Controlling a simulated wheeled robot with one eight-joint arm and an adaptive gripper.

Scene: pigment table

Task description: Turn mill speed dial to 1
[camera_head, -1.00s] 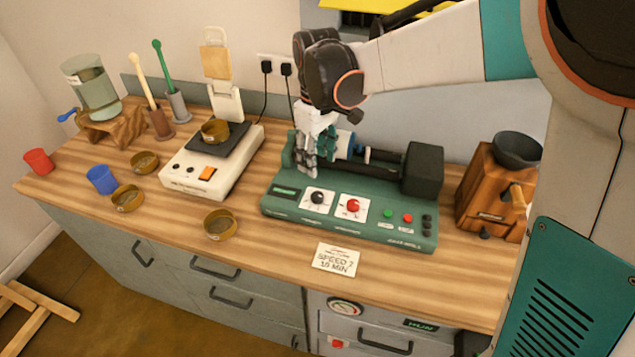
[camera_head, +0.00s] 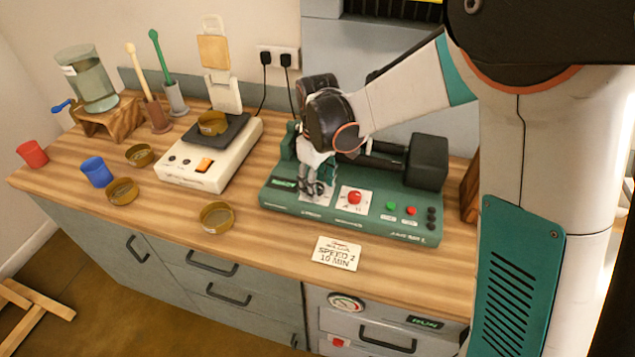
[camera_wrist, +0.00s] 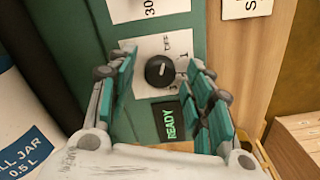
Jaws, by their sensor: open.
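The green mill (camera_head: 392,225) stands on the wooden table. Its black speed dial (camera_wrist: 159,71) sits on a white plate in the wrist view, between and beyond my open fingers. The dial's white pointer mark shows, but most numbers around it are hidden or too small to read. My gripper (camera_wrist: 160,85) is open, with one finger on each side of the dial; whether it touches cannot be told. In the head view my gripper (camera_head: 313,188) is down over the dial plate and hides the dial. The red timer knob (camera_head: 354,197) is just to its right.
A lit READY display (camera_wrist: 170,121) is beside the dial. A jar (camera_wrist: 25,130) lies near my gripper. A card reading speed 2, 10 min (camera_head: 337,253) lies in front of the mill. The scale (camera_head: 192,168) and brown dishes (camera_head: 217,217) are to the left.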

